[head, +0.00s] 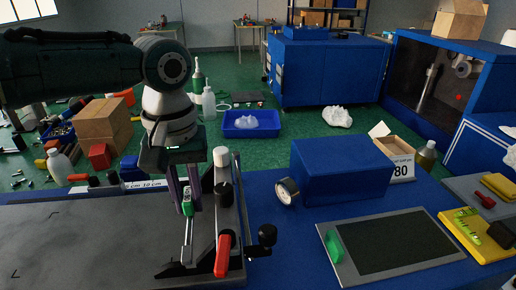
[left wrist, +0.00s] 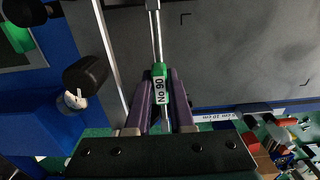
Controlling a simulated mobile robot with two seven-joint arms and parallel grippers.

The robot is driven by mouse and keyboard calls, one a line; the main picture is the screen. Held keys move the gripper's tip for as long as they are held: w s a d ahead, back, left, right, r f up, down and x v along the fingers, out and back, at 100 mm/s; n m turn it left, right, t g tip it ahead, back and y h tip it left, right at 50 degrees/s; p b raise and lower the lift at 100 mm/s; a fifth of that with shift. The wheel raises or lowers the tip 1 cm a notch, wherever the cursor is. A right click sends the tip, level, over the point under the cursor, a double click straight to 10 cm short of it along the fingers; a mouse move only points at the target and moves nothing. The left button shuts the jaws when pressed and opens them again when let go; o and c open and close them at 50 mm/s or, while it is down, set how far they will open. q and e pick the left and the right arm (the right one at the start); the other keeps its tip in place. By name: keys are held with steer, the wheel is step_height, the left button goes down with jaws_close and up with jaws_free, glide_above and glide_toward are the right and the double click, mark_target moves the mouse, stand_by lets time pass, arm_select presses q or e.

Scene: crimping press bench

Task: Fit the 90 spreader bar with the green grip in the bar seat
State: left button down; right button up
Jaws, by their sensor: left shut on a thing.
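My left gripper (head: 186,199) points down beside the press fixture (head: 230,215), its purple fingers shut on the green grip (head: 187,209) of a thin metal spreader bar (head: 187,238). In the left wrist view the green grip (left wrist: 160,70) shows between the fingers, with a white label reading "No 90" (left wrist: 160,90). The bar (left wrist: 156,30) runs on beyond the grip over the grey plate. The bar is close to the left of the fixture's rail. I cannot tell whether its ends touch the bar seat, which I cannot make out clearly. My right gripper is not in view.
The fixture carries a red lever (head: 222,256), a black knob (head: 224,194) and a white cap (head: 221,156). A dial gauge (head: 287,191) and blue block (head: 340,170) stand to the right. A dark panel (head: 390,243) with a green handle lies at front right. The grey plate (head: 80,235) is mostly clear.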

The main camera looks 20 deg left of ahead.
mark_target(191, 213)
arm_select(q)
steer(key=shift+p, duration=0.3)
stand_by(0.5)
steer(key=shift+f+b, duration=1.15)
steer(key=shift+f, duration=0.55)
steer(key=c, duration=0.7)
jaws_free()
step_height(191, 213, up, 10)
steer(key=shift+p, duration=0.45)
